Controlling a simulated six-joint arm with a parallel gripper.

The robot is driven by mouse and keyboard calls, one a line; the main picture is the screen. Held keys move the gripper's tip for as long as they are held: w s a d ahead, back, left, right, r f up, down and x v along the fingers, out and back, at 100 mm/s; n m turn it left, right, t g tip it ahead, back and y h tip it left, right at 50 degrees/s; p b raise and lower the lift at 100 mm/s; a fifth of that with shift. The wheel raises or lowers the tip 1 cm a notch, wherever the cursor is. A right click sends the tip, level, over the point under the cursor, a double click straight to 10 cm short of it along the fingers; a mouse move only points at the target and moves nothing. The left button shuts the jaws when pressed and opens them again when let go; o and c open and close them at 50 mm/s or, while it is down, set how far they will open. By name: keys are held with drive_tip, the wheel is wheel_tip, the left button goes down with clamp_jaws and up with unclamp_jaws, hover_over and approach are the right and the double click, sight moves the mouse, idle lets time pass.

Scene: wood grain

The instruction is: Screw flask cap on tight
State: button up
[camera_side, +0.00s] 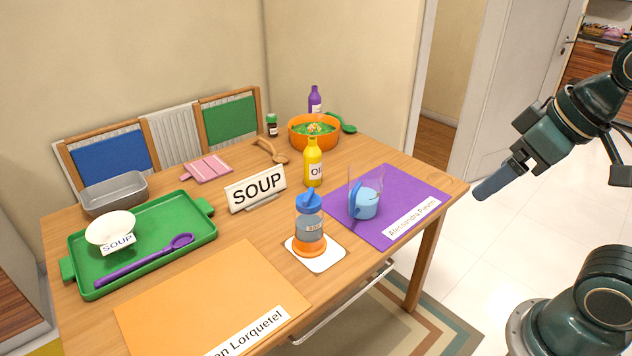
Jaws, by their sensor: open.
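The flask (309,228) stands upright on a white square coaster near the table's front right edge. It has a grey-blue body with a small label and an orange base. Its blue cap (310,199) sits on top; I cannot tell how tightly it is seated. My gripper (492,188) is at the right, past the table's right edge and above floor level, well apart from the flask. It is open, and I see nothing held in it.
A clear pitcher (364,200) with blue contents stands on the purple mat (405,190), between my gripper and the flask. A yellow oil bottle (313,163) and SOUP sign (256,188) stand behind the flask. The orange mat (200,295) is bare apart from its name strip.

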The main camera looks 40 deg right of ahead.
drive_tip(key=w+r+n, duration=0.1)
drive_tip(key=w+n, duration=0.1)
drive_tip(key=w, duration=0.5)
drive_tip(key=n+g+y, duration=0.2)
drive_tip(key=n, duration=0.2)
hover_over(309, 194)
drive_tip(key=s+d, duration=0.3)
drive_tip(key=s, duration=0.1)
wheel_tip(309, 194, down, 11)
drive_tip(key=shift+a+x, duration=0.15)
drive_tip(key=shift+x, duration=3.25)
drive_tip(key=shift+a+x, duration=0.2)
drive_tip(key=shift+x, duration=3.15)
